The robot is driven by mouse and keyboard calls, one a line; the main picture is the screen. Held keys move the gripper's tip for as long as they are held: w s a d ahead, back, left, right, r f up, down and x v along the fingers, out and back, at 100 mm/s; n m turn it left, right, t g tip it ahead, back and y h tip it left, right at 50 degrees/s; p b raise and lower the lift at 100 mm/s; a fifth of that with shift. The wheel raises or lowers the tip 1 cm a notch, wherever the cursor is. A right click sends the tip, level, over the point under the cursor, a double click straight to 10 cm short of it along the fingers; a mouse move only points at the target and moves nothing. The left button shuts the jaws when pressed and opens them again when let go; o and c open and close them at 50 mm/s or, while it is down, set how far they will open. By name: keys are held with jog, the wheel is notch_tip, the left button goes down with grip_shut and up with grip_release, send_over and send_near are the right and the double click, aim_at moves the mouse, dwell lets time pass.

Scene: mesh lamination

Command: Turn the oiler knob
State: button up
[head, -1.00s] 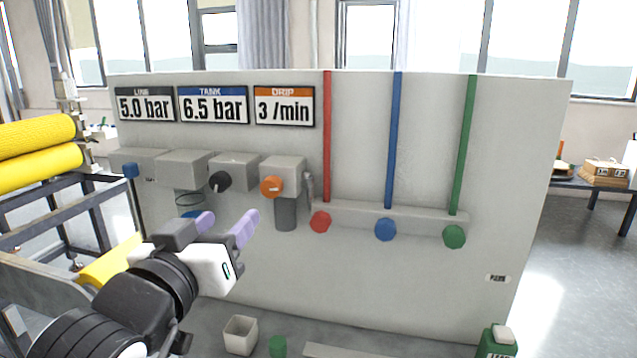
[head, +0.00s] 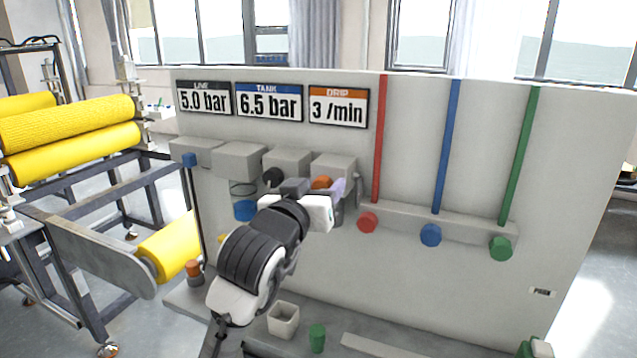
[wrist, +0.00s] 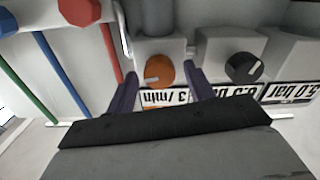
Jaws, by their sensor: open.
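The oiler knob is the orange knob (head: 321,183) on the grey block under the DRIP sign (head: 338,105), which reads 3 /min. In the head view my gripper partly hides it. The wrist view shows the orange knob (wrist: 159,71) whole, with a pale pointer mark. My gripper (head: 318,188) is in front of that block. In the wrist view its two purple fingers (wrist: 158,84) are open, one on each side of the knob, with gaps between them and the knob. I cannot tell how far the tips are from the knob in depth.
A black knob (wrist: 243,67) sits on the neighbouring block. Red (head: 367,222), blue (head: 430,235) and green (head: 500,248) knobs line the rail at right. A white cup (head: 283,320) and a green piece (head: 317,338) stand on the ledge below. Yellow rollers (head: 70,125) are at left.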

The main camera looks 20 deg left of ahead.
jog(key=shift+w, duration=0.1)
jog(key=c, duration=1)
jog(key=shift+f+b, duration=0.1)
jog(key=shift+b, duration=0.2)
jog(key=m+b, duration=0.7)
jog(key=m, duration=0.3)
jog(key=shift+d+b, duration=0.15)
jog(key=shift+b, duration=0.2)
jog(key=shift+m, duration=0.4)
